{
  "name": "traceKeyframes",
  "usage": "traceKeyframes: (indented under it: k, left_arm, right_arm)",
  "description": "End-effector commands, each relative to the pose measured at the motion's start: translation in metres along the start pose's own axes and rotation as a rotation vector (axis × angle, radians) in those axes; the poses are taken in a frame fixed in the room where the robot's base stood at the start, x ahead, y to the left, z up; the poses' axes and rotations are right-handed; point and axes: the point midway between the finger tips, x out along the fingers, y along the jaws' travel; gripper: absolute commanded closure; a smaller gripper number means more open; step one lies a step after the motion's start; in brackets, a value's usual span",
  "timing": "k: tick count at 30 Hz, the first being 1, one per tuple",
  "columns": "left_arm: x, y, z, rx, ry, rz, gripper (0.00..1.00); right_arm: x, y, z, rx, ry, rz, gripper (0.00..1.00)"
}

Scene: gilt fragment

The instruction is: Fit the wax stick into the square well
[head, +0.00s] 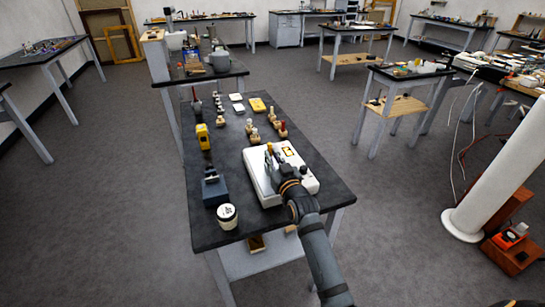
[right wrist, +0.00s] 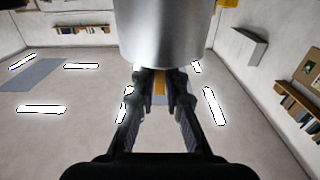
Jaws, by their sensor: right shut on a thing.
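My right gripper (head: 271,160) is over the white box (head: 257,183) on the dark table. In the right wrist view, its fingers (right wrist: 158,100) are shut on an amber stick (right wrist: 160,84), which looks like the wax stick. A small yellowish piece shows at the fingertips in the head view. A square opening with an orange glow (head: 289,151), likely the square well, is in the box's top, just right of the fingertips. I cannot tell whether the stick touches the box. My left gripper is not in view.
A white-lidded jar (head: 227,216), a blue-grey block (head: 215,190) and a yellow tool (head: 203,136) stand along the table's left side. Several small wooden-based pieces (head: 254,136) stand behind the box. A grey metallic cylinder (right wrist: 165,35) hides the top middle of the right wrist view.

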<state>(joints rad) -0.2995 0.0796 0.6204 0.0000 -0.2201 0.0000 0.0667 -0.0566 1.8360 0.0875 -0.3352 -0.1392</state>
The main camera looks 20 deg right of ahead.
Motion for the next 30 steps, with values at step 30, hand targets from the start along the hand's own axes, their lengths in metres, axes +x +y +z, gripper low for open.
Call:
traceKeyframes:
  k: [30]
  left_arm:
    - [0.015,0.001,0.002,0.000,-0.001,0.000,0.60]
  right_arm:
    - [0.000,0.000,0.025,0.000,0.000,0.000,1.00]
